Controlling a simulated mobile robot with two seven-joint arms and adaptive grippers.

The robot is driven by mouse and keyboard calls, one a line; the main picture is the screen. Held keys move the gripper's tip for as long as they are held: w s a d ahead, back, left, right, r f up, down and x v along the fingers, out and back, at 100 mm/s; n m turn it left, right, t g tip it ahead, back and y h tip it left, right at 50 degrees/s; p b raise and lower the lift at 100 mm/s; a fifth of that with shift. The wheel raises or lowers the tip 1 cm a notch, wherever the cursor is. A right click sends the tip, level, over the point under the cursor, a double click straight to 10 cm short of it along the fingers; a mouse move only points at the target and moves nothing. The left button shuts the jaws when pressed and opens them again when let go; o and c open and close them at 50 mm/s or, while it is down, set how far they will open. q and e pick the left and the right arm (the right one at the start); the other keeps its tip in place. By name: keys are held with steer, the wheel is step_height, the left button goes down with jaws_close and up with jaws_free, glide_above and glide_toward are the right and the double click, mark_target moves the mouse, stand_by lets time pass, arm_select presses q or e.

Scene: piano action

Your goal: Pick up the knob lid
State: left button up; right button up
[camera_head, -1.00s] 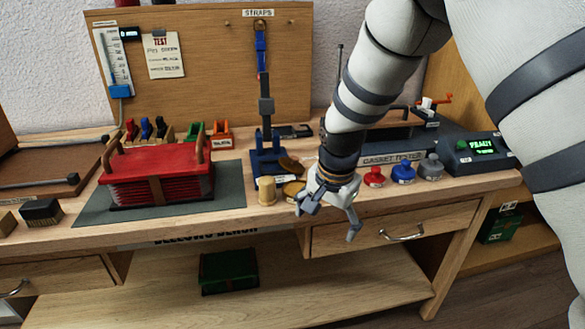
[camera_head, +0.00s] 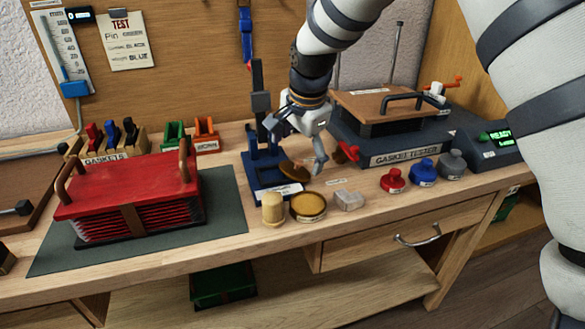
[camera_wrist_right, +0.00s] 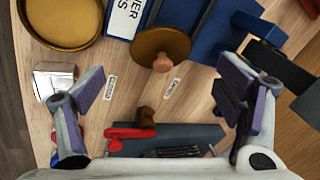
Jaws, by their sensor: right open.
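The knob lid (camera_head: 294,172), a brown disc with a small knob, leans against the base of the blue press stand (camera_head: 258,185). In the right wrist view the knob lid (camera_wrist_right: 160,42) shows its round knob, ahead of the fingers and roughly centred between them. My right gripper (camera_head: 296,146) is open and empty, above and close to the lid; in its wrist view its two fingers (camera_wrist_right: 160,92) are spread wide. Whether any finger touches the lid cannot be told. My left gripper is not in view.
A round brass dish (camera_head: 308,206), a pale cylinder (camera_head: 272,209) and a clear block (camera_head: 348,199) stand just in front. The gasket tester (camera_head: 400,150) is to the right, with red (camera_head: 393,180), blue and grey knobs before it. Red bellows (camera_head: 130,200) lie left.

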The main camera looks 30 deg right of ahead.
mark_target(298, 163)
steer(key=x, duration=0.5)
steer(key=shift+d+f, duration=0.15)
steer(key=shift+d, duration=0.1)
steer(key=shift+w+f, duration=0.15)
steer(key=shift+w, duration=0.05)
steer(key=shift+c, duration=1.1)
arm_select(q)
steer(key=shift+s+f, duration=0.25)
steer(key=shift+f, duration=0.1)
arm_select(e)
steer(key=c, duration=0.8)
steer(key=shift+r, duration=0.2)
